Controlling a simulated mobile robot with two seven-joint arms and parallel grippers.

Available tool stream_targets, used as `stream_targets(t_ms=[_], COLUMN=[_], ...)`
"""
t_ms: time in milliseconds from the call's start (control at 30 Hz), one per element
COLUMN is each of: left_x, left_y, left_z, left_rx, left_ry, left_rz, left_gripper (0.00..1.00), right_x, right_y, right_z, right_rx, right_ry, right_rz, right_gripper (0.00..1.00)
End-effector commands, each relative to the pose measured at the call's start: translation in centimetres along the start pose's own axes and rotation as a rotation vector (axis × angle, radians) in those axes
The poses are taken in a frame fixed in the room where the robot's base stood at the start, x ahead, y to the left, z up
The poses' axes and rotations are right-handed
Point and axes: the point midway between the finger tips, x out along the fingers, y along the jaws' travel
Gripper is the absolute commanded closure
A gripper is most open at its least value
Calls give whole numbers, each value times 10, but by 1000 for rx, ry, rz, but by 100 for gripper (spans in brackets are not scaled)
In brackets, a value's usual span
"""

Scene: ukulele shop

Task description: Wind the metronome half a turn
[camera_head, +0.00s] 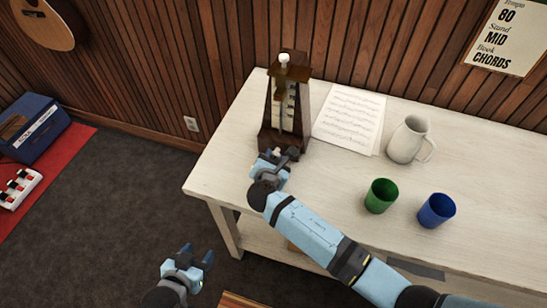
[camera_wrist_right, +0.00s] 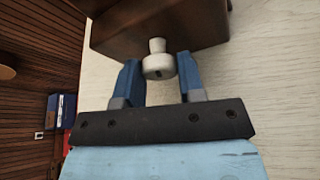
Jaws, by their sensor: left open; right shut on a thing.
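The metronome (camera_head: 285,105) is a dark wooden pyramid standing upright near the left end of the white table. Its pale pendulum and scale face the front. The wrist view shows its dark lower body (camera_wrist_right: 160,28) with a pale round winding key (camera_wrist_right: 158,66) sticking out. My right gripper (camera_head: 277,157) is at the front of the metronome's base, its blue fingers (camera_wrist_right: 157,70) on either side of the key and shut on it. My left gripper (camera_head: 196,258) is open and empty, low over the floor left of the table.
The white table (camera_head: 330,185) also holds sheet music (camera_head: 350,118), a pale pitcher (camera_head: 407,140), a green cup (camera_head: 380,196) and a blue cup (camera_head: 436,210). The wood-panelled wall (camera_head: 200,60) is close behind. Dark carpet (camera_head: 110,220) lies clear at left.

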Motion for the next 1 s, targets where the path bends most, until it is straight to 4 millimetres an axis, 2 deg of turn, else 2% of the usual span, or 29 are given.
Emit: stream_targets(t_ms=[400,1000], left_x=[4,4], left_y=[0,0], left_z=[4,5], left_rx=[-4,-7], left_ry=[2,0], left_rz=[1,1], left_gripper=[47,47], right_x=[1,1], right_y=[-1,-1], right_z=[1,2], right_rx=[208,246], right_ry=[-3,-4], right_rz=[86,102], right_gripper=[88,88])
